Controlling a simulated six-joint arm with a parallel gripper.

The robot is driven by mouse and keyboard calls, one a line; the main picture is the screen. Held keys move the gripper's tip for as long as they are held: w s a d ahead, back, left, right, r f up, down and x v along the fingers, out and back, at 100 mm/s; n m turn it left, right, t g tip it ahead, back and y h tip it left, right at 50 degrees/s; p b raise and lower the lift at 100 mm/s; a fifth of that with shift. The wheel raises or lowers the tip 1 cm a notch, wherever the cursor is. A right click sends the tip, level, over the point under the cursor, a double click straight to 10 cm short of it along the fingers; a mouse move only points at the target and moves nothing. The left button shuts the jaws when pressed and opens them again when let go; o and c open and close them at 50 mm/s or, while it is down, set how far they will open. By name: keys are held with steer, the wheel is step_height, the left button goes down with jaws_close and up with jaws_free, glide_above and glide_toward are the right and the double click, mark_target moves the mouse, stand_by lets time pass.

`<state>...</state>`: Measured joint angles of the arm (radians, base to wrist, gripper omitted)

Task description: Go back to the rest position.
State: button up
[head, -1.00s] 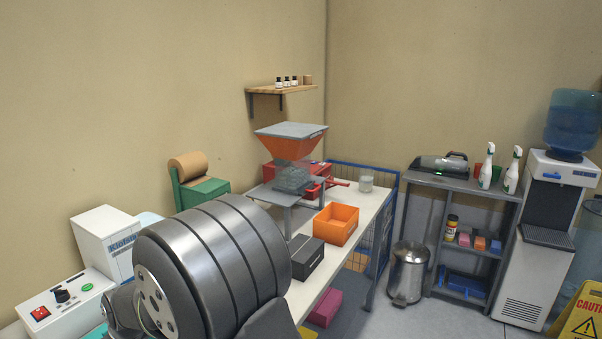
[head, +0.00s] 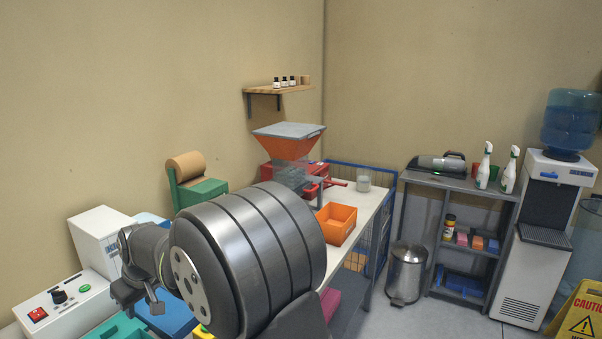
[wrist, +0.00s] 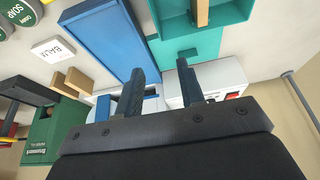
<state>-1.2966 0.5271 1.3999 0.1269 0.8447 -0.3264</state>
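My gripper shows in the wrist view (wrist: 160,82) with its two dark fingers apart and nothing between them. Beyond the fingers are a blue tray (wrist: 97,42) and a teal tray (wrist: 190,45) on the bench. In the head view my wrist and part of my gripper show at the lower left, above the bench. My large grey arm link fills the lower middle and hides part of the bench.
A white control box (head: 50,303) with a red switch stands at the lower left. An orange bin (head: 336,224) and a hopper machine (head: 288,145) stand farther along the bench. A green paper dispenser (wrist: 53,130) shows in the wrist view.

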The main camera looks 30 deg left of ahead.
steer(key=w+d+r, duration=0.2)
steer(key=w, duration=1.5)
steer(key=s+a+f, duration=0.2)
steer(key=a, duration=0.1)
steer(key=s+a+f, duration=0.4)
steer(key=s+a, duration=0.1)
steer(key=shift+a+f, duration=0.15)
steer(key=shift+a, duration=0.15)
steer(key=shift+x, duration=0.95)
steer(key=shift+s+d+f, duration=0.1)
steer(key=shift+f, duration=0.55)
